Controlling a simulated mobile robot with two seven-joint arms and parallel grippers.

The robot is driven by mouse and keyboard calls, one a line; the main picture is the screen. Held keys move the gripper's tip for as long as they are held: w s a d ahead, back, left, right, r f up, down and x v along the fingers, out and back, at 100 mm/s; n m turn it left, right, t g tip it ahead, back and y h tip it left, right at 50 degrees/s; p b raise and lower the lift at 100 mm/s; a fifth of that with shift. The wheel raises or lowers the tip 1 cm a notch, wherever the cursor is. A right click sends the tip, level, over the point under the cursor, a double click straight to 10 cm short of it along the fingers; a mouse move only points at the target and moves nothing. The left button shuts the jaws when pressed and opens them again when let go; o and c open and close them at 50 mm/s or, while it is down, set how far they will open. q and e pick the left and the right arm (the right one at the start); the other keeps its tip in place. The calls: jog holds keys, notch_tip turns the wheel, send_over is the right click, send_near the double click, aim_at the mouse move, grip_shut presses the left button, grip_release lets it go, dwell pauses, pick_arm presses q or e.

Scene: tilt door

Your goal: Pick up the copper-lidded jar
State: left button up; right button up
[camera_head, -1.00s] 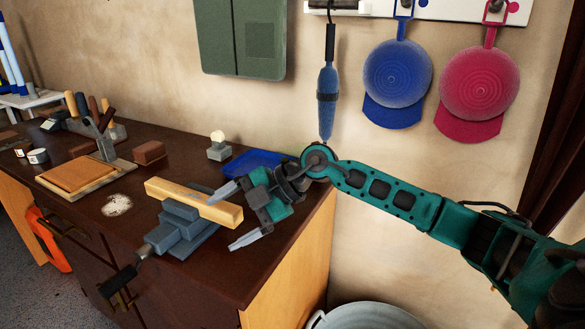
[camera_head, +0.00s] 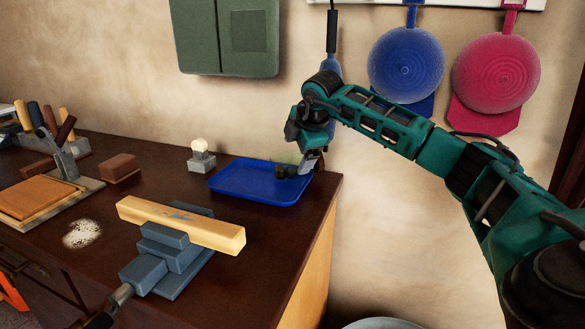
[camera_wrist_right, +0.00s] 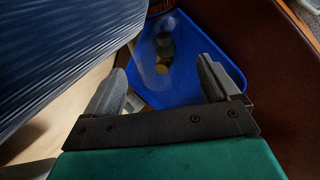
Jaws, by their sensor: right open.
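My right gripper (camera_head: 297,168) points down over the tray's right end. In the wrist view it is open (camera_wrist_right: 160,80), its fingers either side of the view toward the object, with nothing gripped. My left gripper is not in view.
A grey vise (camera_head: 165,262) holding a wooden bar (camera_head: 180,224) stands in front of the tray. A grey block with a pale knob (camera_head: 201,156) is left of it. The bench's right edge is close.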

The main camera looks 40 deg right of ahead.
aim_at(297, 157)
jog(key=shift+d+b+x, duration=0.2)
jog(key=shift+b+x, duration=0.15)
jog(key=shift+x, duration=1.15)
jog(key=shift+d+b+x, duration=0.2)
jog(key=shift+b+x, duration=0.1)
jog(key=shift+x, duration=1.2)
jog(key=shift+r, duration=0.1)
jog(key=shift+c, duration=0.5)
jog(key=c, duration=0.9)
jog(key=shift+c, duration=0.9)
jog(key=shift+r, duration=0.1)
